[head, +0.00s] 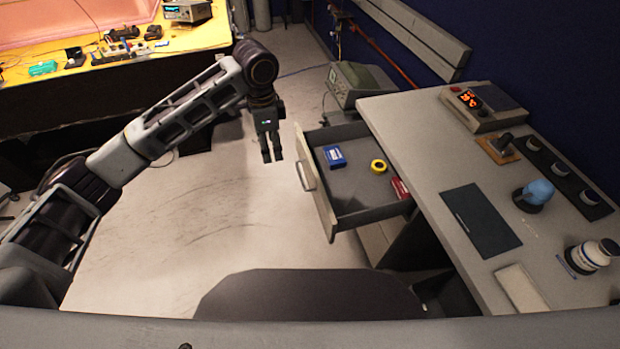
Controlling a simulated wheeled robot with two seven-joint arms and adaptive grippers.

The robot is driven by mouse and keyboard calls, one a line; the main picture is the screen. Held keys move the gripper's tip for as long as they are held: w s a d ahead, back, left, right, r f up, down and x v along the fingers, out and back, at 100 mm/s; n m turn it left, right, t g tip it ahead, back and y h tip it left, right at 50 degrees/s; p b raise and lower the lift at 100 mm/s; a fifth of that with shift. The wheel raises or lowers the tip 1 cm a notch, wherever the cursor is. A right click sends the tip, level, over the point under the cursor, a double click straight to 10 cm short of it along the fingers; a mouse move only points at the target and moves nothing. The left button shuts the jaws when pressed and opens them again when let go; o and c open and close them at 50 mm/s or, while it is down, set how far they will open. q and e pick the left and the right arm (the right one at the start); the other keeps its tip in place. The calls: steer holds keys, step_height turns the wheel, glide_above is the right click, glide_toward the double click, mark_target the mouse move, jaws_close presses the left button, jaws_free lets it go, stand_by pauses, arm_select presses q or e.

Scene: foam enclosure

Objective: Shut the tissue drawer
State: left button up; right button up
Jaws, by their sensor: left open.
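The drawer (316,192) is pulled out from under the grey desk on the right, with its pale front and bar handle facing left. Inside it lie a blue box (334,156), a yellow ring-shaped roll (378,166) and a red box (400,188). I see no tissue in it. My left gripper (272,157) hangs with its fingers pointing down, just left of the drawer front near the handle's far end. It looks apart from the drawer and its fingers are open and empty. My right gripper is not in view.
The desk (400,115) carries a device with a red display (478,103), a dark mat (481,220), a blue object (535,193) and a white jar (590,255). A dark seat (310,295) stands in front of the drawer's near side. The floor left of the drawer is clear.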

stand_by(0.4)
